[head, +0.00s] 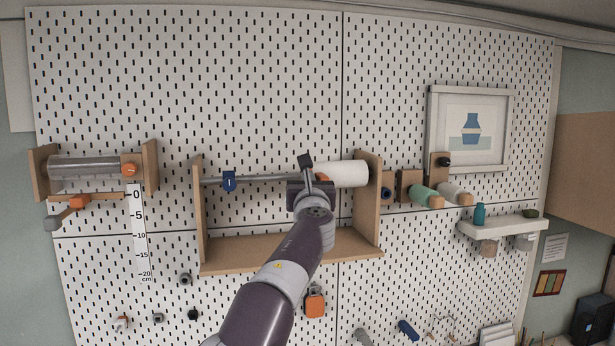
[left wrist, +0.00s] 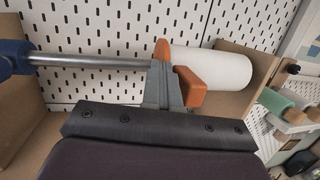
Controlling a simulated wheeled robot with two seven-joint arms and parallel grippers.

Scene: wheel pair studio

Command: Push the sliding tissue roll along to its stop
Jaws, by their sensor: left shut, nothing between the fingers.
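The white tissue roll (head: 345,172) sits on a metal rod (head: 265,179) between the two side panels of a wooden frame. Its right end is at or very close to the right panel (head: 370,200); I cannot tell if they touch. The roll also shows in the left wrist view (left wrist: 215,68), with an orange disc (left wrist: 161,48) near its left end. My left gripper (head: 306,166) is shut and empty at the roll's left end. Its fingers (left wrist: 163,85) cross the rod there and hide part of it. An orange block (left wrist: 190,88) shows beside the fingers. My right gripper is not in view.
A blue collar (head: 229,181) sits on the rod near the left panel (head: 199,215). A wooden shelf (head: 235,257) closes the frame below. Another holder with a grey roller (head: 90,168) hangs at left. Green (head: 424,196) and pale rolls stick out at right, beyond the frame.

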